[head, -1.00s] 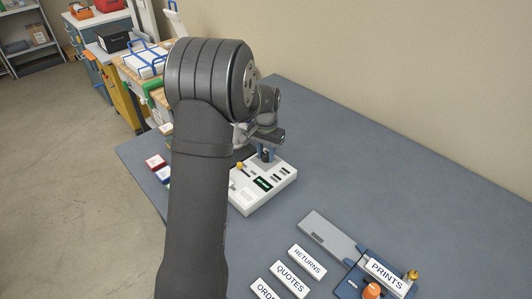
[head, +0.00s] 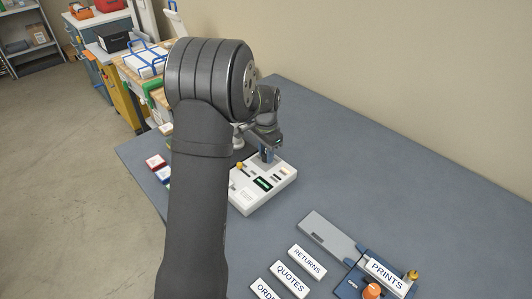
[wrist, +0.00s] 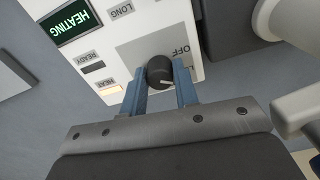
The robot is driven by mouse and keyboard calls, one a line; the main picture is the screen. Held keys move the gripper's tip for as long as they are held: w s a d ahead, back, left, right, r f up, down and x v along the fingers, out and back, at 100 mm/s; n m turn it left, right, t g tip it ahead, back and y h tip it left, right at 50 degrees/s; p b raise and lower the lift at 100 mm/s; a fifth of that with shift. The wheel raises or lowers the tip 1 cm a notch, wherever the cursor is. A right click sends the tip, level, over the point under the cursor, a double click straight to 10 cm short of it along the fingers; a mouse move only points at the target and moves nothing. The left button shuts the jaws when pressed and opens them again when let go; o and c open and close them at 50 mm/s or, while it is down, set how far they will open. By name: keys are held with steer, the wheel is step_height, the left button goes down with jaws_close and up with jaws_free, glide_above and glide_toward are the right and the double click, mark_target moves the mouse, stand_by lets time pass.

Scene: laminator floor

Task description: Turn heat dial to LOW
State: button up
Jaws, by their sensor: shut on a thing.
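The heat dial (wrist: 158,68) is a round black knob with a pale pointer mark, on a grey panel of the white control unit (head: 248,203). In the wrist view my gripper (wrist: 160,82) has its two blue fingers on either side of the knob, shut on it. The pointer mark lies at the knob's lower right. The word OFF (wrist: 182,49) reads upside down above right of the knob. A label starting with L, below OFF, is mostly hidden by the right finger. The green display (wrist: 70,22) reads HEATING. The HEAT lamp (wrist: 109,89) glows amber; the READY lamp (wrist: 93,67) is dark.
A yellow knob (head: 240,166) stands on the unit's left side. Labelled white blocks, including RETURNS (head: 307,261) and QUOTES (head: 290,278), and a blue PRINTS device (head: 385,275) lie nearer on the grey bench. The bench's right side (head: 400,180) is clear.

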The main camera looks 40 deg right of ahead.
steer(key=o, duration=1)
steer(key=shift+c, duration=0.2)
step_height(320, 180, up, 18)
steer(key=shift+f, duration=0.25)
step_height(320, 180, down, 18)
steer(key=shift+r, duration=0.2)
stand_by(0.4)
steer(key=shift+r, duration=0.1)
